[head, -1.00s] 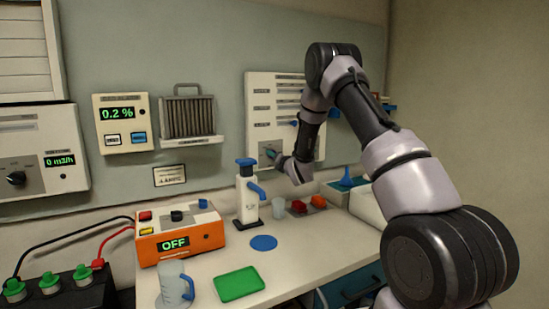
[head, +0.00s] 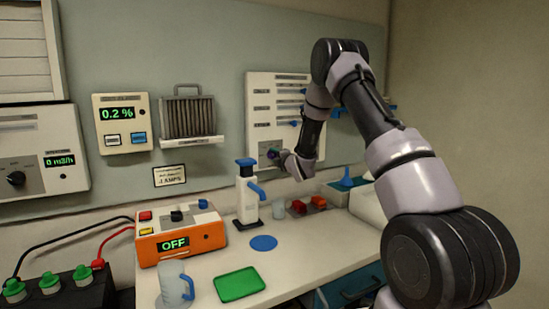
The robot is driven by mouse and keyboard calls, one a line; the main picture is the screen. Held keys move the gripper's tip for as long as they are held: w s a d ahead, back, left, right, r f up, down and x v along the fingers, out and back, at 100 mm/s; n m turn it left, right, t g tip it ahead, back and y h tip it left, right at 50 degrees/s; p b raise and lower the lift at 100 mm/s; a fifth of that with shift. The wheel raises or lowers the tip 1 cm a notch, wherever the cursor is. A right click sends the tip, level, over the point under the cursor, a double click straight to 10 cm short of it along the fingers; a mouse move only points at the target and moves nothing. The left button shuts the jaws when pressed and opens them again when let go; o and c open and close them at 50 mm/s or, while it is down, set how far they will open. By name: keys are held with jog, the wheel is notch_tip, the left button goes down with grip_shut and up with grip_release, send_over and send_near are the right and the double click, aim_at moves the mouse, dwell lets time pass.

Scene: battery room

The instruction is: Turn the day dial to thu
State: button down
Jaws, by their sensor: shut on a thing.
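A pale wall panel (head: 262,105) with several labelled slots hangs on the back wall, and a dial (head: 272,153) sits in its lower part. My gripper (head: 279,157) is at this dial, shut on it, reaching in from the right. The gripper and wrist cover part of the dial, and its markings are too small to read, so I cannot tell which day it points to. Blue sliders on the panel are partly hidden behind my arm.
An orange box (head: 180,238) reading OFF, a white dispenser (head: 247,195), a clear jug (head: 174,283) and a green mat (head: 239,284) stand on the bench. Red blocks (head: 308,205) and a blue funnel (head: 346,180) lie below my arm. Another wall unit with a knob (head: 16,178) is at far left.

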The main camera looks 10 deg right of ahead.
jog(key=m, duration=0.4)
jog(key=shift+d, duration=0.15)
jog(key=m, duration=0.4)
jog(key=shift+g+y, duration=0.3)
jog(key=m, duration=0.4)
jog(key=shift+d+m+y, duration=0.1)
jog(key=shift+m+y, duration=0.2)
jog(key=shift+m, duration=1.8)
jog(key=shift+c, duration=1.8)
grip_release()
